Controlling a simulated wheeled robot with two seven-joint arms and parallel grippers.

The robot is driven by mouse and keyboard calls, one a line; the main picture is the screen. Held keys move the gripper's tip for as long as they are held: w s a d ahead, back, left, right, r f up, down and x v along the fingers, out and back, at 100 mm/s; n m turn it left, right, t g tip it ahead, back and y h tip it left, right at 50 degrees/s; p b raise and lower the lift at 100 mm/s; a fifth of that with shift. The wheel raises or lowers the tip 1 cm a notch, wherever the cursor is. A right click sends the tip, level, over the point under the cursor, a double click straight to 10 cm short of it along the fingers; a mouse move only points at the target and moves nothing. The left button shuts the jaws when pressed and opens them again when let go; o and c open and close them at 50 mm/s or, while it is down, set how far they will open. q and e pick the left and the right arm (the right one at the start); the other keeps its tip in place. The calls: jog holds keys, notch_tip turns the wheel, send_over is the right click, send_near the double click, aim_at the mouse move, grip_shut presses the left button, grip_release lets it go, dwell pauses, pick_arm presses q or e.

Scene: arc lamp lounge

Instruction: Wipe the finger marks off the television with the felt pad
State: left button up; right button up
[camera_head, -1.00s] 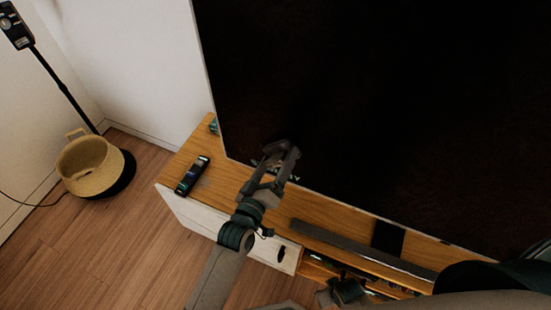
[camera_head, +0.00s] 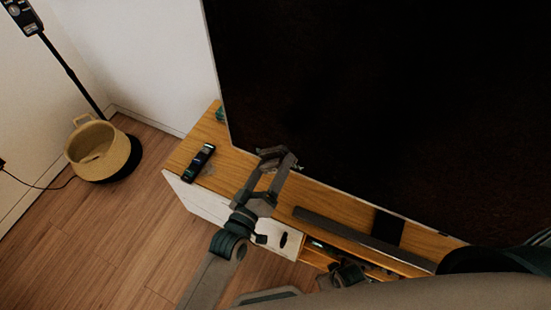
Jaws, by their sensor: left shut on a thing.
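The television (camera_head: 370,110) is a large black screen standing at the back of a wooden cabinet and filling the upper right. I cannot make out finger marks on its dark surface. My left gripper (camera_head: 277,157) is at the screen's lower left corner, just above the cabinet top. It is shut on a small dark thing, which I take for the felt pad (camera_head: 271,152); the fingers hide most of it. I cannot tell whether the pad touches the screen.
A black remote (camera_head: 199,163) lies on the cabinet's left end (camera_head: 207,130). A long grey bar (camera_head: 350,234) lies along its front. Dark items fill the open shelf below. A woven basket (camera_head: 98,153) stands on the floor at left, near a black pole (camera_head: 72,75).

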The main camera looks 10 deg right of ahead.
pick_arm(q)
jog(key=shift+s+a, duration=0.1)
dwell(0.3)
jog(key=shift+p+v, duration=0.65)
jog(key=shift+v, duration=0.8)
jog(key=shift+r, duration=0.1)
